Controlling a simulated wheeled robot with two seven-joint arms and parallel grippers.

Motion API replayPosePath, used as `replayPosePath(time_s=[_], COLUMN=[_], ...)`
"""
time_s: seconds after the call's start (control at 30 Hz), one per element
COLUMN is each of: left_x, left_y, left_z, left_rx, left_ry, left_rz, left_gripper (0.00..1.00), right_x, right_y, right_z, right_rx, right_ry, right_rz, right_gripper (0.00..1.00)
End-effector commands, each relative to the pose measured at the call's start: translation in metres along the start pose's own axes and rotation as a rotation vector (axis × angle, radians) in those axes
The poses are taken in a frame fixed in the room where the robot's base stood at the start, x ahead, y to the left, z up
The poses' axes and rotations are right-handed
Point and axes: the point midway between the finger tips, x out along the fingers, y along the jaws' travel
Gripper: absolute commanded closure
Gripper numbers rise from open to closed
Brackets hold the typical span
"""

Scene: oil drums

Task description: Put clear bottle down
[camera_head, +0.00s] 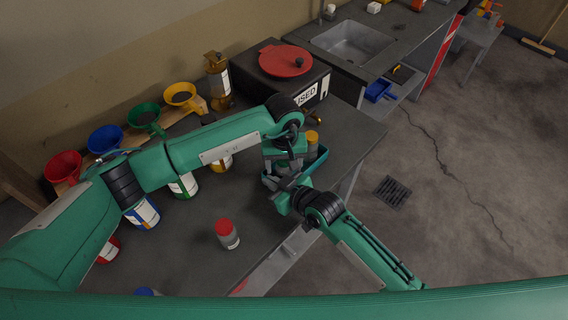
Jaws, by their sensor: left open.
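A small bottle with a red cap and greyish body (229,240) stands upright on the dark workbench (190,265), apart from both grippers. A bottle with an orange-yellow cap (312,138) stands at a teal tray (318,160), partly hidden by my arms. I cannot tell which bottle is the clear one. My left gripper (283,170) is open, pointing down over the tray's left part. My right gripper (280,190) comes in from the lower right, close to the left gripper at the tray's near side. Its fingers are too hidden to judge.
Red (63,166), blue (104,140), green (145,116) and yellow (180,95) funnels line the wall, with labelled cans in front. A black box marked USED (305,92) with a red lid and an amber can (217,80) stand behind. Bench space around the red-capped bottle is free.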

Motion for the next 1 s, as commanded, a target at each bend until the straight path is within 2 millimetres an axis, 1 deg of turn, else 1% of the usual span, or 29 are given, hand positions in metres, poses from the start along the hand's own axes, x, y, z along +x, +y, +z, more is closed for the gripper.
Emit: replayPosePath(time_s=[0.07,0.17,0.4,0.5,0.6,0.7,0.8,1.0], left_x=[-0.006,-0.021,-0.073,-0.093,-0.107,-0.116,-0.121,-0.122], left_y=[0.000,0.000,0.000,0.000,0.000,0.000,0.000,0.000], left_z=[-0.001,-0.001,-0.001,-0.001,-0.001,0.000,0.000,0.000], left_rx=[0.001,0.002,0.002,0.001,0.001,0.001,0.000,0.000], left_ry=[0.002,0.005,0.005,0.004,0.003,0.002,0.001,0.000], left_rz=[0.001,0.002,0.001,0.001,0.001,0.000,0.001,0.001], left_gripper=[0.37,0.37,0.37,0.37,0.37,0.37,0.37,0.37], right_x=[0.000,0.000,0.000,0.000,0.000,0.000,0.000,0.000], right_y=[0.000,0.000,0.000,0.000,0.000,0.000,0.000,0.000], right_z=[0.000,0.000,0.000,0.000,0.000,0.000,0.000,0.000], right_rx=[0.000,0.000,0.000,0.000,0.000,0.000,0.000,0.000], right_ry=[0.000,0.000,0.000,0.000,0.000,0.000,0.000,0.000], right_rz=[0.000,0.000,0.000,0.000,0.000,0.000,0.000,0.000], right_gripper=[1.00,1.00,1.00,1.00,1.00,1.00,1.00,1.00])
